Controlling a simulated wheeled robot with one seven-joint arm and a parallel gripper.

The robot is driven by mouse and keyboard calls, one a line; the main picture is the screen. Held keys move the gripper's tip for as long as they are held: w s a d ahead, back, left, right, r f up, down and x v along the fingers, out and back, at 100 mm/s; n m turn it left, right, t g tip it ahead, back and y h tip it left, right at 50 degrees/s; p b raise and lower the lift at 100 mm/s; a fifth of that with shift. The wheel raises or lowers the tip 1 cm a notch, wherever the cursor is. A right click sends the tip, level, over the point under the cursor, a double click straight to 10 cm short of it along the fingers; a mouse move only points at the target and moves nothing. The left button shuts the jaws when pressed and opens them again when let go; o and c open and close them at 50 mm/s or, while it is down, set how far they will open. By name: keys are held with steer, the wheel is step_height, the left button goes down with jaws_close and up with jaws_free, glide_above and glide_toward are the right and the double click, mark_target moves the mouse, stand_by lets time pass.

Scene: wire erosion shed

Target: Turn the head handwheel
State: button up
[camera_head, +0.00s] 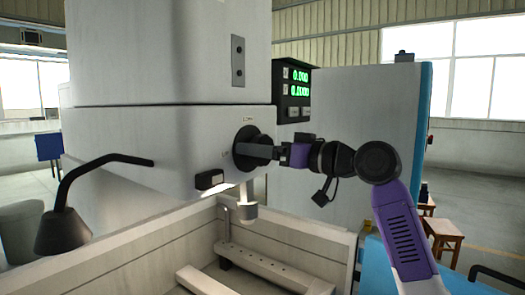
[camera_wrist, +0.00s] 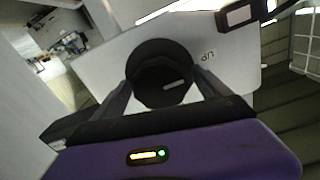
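The head handwheel (camera_head: 243,136) is a round black knob on the front face of the pale machine head. In the wrist view the handwheel (camera_wrist: 162,84) shows a dark grip with a light mark, in front of a wider black disc. My gripper (camera_head: 262,151) reaches in from the right at the handwheel. In the wrist view the two fingers of my gripper (camera_wrist: 161,80) lie along opposite sides of the grip, with no clear gap between fingers and grip. The fingertips partly blend into the black wheel.
A readout with green digits (camera_head: 295,92) is mounted right of the head. A black lamp on a bent arm (camera_head: 62,228) stands at front left. A pale nozzle (camera_head: 248,207) hangs below the head over an open tank (camera_head: 165,252). A tall cabinet (camera_head: 365,110) stands behind my arm.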

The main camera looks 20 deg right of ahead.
steer(key=b+v, duration=0.2)
steer(key=v, duration=0.5)
steer(key=shift+s+d+b, duration=0.2)
steer(key=shift+s+b, duration=0.1)
steer(key=shift+s, duration=0.05)
stand_by(0.4)
